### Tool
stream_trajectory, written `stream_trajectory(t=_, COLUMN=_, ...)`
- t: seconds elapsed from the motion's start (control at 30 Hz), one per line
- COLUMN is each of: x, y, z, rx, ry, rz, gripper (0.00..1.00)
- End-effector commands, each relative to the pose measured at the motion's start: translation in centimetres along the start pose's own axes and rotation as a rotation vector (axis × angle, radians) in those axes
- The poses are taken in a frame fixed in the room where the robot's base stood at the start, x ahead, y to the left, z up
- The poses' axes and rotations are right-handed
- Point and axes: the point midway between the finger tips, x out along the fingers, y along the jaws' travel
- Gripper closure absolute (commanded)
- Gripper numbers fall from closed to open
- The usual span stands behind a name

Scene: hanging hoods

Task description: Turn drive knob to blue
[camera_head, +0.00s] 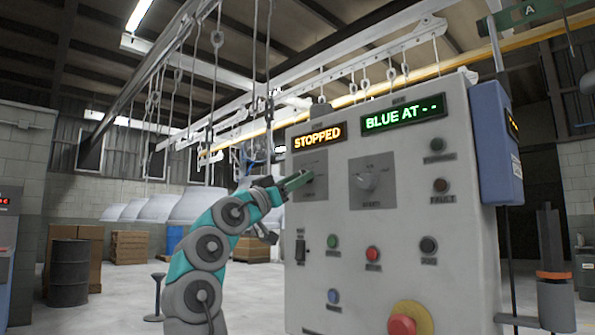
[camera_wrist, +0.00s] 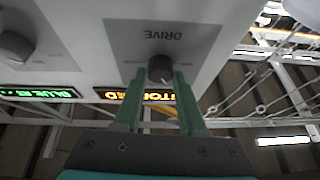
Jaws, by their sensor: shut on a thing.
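The drive knob (camera_wrist: 160,67) is a dark round knob on a grey plate under the upside-down word DRIVE in the wrist view. My gripper (camera_wrist: 160,80) has its two green fingers closed on either side of the knob. In the head view my gripper (camera_head: 298,180) reaches the left plate of the grey control cabinet (camera_head: 330,230) and hides most of the knob there. The knob's pointer direction cannot be told. An orange display (camera_head: 318,138) reads STOPPED, and a green display (camera_head: 403,118) reads BLUE AT - -.
A second knob (camera_head: 367,180) sits right of my gripper; it also shows in the wrist view (camera_wrist: 14,47). Several push buttons and a red emergency button (camera_head: 402,325) lie below. A blue box (camera_head: 495,145) is on the cabinet's right side. Hanging hoods (camera_head: 200,205) are behind my arm.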

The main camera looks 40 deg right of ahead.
Motion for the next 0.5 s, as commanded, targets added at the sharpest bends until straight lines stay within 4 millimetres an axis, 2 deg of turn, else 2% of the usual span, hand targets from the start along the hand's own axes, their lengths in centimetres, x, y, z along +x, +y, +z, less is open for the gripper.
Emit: stream_trajectory(t=0.5, x=-0.01, y=-0.12, z=0.04, rx=0.042, ry=0.002, rz=0.02, gripper=1.0)
